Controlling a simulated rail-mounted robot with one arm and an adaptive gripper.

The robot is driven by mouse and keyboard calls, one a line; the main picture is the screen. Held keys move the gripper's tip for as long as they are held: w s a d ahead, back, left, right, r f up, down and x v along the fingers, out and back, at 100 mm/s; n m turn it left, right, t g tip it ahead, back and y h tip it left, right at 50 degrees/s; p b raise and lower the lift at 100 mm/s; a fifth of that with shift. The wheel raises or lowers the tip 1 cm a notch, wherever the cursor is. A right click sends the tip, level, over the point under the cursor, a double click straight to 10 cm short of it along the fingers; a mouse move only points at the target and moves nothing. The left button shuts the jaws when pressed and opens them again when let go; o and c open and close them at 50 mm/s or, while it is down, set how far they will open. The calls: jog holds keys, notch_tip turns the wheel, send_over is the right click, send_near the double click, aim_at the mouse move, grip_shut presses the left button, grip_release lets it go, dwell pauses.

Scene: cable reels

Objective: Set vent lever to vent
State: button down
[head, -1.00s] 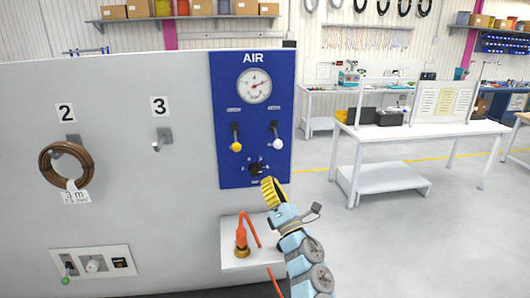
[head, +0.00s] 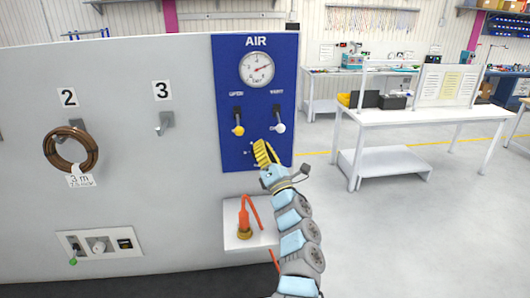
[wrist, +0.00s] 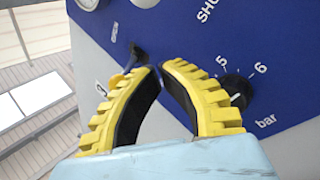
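The blue AIR panel (head: 228,110) carries two levers, both hanging down: one with a yellow knob (head: 238,130) at left, one with a white knob (head: 279,128) at right. My gripper (head: 263,145) is just below and between the knobs, covering much of the black dial. In the wrist view my gripper (wrist: 161,67) has its fingertips a narrow gap apart, with nothing between them. A dark lever (wrist: 138,56) shows just past the left fingertip, partly hidden; I see no contact.
A round gauge (head: 257,69) sits above the levers. The pressure dial (wrist: 236,88) is right of my fingers in the wrist view. Below the panel, a white shelf (head: 232,240) holds an orange-hosed fitting (head: 244,222). A cable coil (head: 70,150) hangs at left. Floor at right is open.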

aim_at(279, 121)
jog(key=shift+w+d+r+p, duration=0.35)
jog(key=shift+d+r+p, duration=0.25)
jog(key=shift+r, duration=0.2)
jog(key=shift+w+d+r+p, duration=0.3)
jog(key=shift+d+r+p, duration=0.2)
jog(key=shift+r+p, duration=0.25)
jog(key=shift+r, duration=0.1)
jog(key=shift+s+r+g+p, duration=0.15)
jog(key=shift+g+p, duration=0.15)
jog(key=shift+p, duration=0.15)
